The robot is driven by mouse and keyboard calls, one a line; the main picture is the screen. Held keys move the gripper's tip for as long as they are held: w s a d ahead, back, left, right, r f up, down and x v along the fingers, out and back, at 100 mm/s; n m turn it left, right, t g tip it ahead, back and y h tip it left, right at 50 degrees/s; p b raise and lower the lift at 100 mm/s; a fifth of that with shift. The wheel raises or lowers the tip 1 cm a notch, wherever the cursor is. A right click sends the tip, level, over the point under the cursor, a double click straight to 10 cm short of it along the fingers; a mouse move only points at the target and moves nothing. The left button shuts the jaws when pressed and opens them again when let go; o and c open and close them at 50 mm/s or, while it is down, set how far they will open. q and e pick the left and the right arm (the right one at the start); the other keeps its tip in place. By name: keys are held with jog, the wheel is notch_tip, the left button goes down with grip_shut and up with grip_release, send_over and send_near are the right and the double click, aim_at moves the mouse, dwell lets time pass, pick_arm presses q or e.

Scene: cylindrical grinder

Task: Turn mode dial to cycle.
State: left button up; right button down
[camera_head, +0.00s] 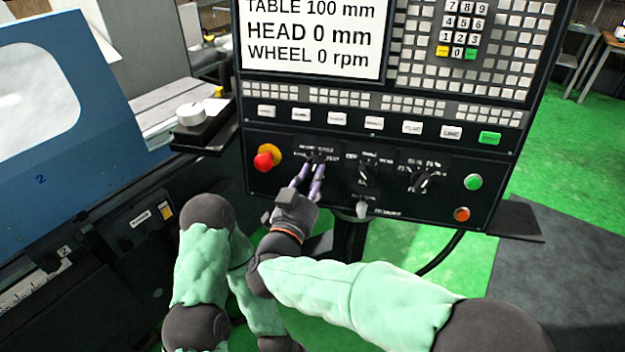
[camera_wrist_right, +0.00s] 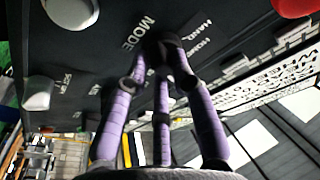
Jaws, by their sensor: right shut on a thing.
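The mode dial (camera_head: 318,156) is a small black knob on the lower part of the control panel, right of the red stop button. My right gripper (camera_head: 311,172) reaches up to it, its purple fingers closed around the knob. In the right wrist view the fingers (camera_wrist_right: 160,62) meet at the dark dial (camera_wrist_right: 171,42), beside the printed words MODE, HAND and HOME. The fingertips hide much of the dial, so I cannot tell which setting it points to. My left arm shows at the lower left, but its gripper is not visible.
The red emergency button (camera_head: 266,157) sits close left of my fingers. Two other black dials (camera_head: 368,174) (camera_head: 420,179) and green (camera_head: 473,182) and orange (camera_head: 461,214) buttons are to the right. A row of white keys (camera_head: 337,118) runs above.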

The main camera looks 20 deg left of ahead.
jog(key=shift+w+d+r+m, duration=0.1)
jog(key=shift+r+m, duration=0.2)
jog(key=shift+r, duration=0.35)
jog(key=c, duration=1)
grip_release()
jog(key=shift+c, duration=0.2)
jog(key=shift+f, duration=0.4)
notch_tip(320, 180, up, 10)
jog(key=shift+r, duration=0.1)
